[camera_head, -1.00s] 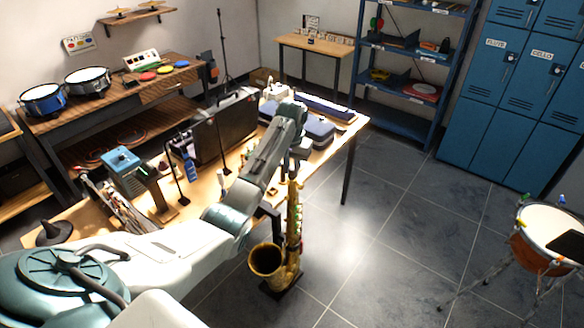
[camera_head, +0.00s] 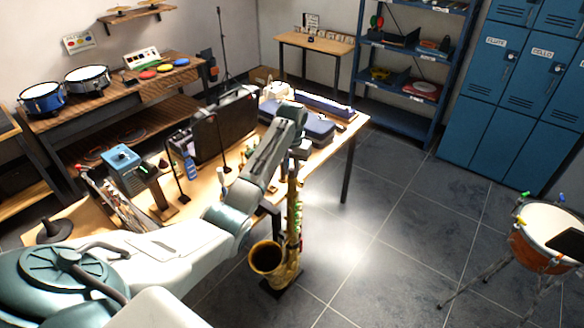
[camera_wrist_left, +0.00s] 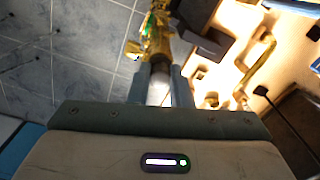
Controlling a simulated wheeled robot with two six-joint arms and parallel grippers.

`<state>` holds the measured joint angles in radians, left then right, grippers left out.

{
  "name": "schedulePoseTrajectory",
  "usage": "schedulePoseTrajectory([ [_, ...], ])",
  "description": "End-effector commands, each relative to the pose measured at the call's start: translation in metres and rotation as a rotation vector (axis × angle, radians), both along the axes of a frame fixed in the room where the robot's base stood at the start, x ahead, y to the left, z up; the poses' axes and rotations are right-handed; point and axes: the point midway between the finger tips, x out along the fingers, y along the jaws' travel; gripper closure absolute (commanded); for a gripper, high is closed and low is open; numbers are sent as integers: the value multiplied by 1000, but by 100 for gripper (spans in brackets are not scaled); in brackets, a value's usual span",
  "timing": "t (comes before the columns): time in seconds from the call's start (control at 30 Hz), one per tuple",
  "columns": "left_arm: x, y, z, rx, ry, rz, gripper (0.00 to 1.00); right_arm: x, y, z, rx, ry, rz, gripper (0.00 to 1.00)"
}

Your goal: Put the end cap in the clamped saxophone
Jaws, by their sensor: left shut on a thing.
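The gold saxophone (camera_head: 291,235) stands upright at the front edge of the workbench in the head view, its bell low and to the left. Its gold body (camera_wrist_left: 156,38) also shows beyond the fingers in the left wrist view. My left gripper (camera_head: 294,158) is at the saxophone's top end. In the wrist view the left gripper (camera_wrist_left: 158,88) is shut on a small pale cylinder, likely the end cap (camera_wrist_left: 158,90). The cap lines up with the dark upper end of the saxophone. I cannot tell whether they touch. My right gripper is not in view.
The workbench (camera_head: 325,155) holds a black case (camera_head: 225,130), blue cases (camera_head: 318,128) and several small tools. Dark clamp-like hardware (camera_wrist_left: 205,42) is beside the saxophone. A drum (camera_head: 545,235) stands at the right. The tiled floor between is clear.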

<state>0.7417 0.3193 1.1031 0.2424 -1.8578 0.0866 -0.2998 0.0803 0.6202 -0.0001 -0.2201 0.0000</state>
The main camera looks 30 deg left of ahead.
Motion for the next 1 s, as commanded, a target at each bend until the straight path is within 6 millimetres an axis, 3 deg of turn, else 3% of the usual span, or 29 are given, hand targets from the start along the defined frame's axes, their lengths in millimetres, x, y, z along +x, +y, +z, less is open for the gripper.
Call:
schedulePoseTrajectory([
  [0.4, -2, -1, -4, -3, 8, -1, 100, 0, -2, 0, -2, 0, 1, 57],
  [0.43, -2, -1, -4, -3, 9, -1, 80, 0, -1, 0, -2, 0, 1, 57],
  [0.57, -2, -1, -4, -3, 9, -1, 57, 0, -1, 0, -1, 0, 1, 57],
  [1.0, -1, -1, -2, -1, 4, 0, 58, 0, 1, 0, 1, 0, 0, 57],
])
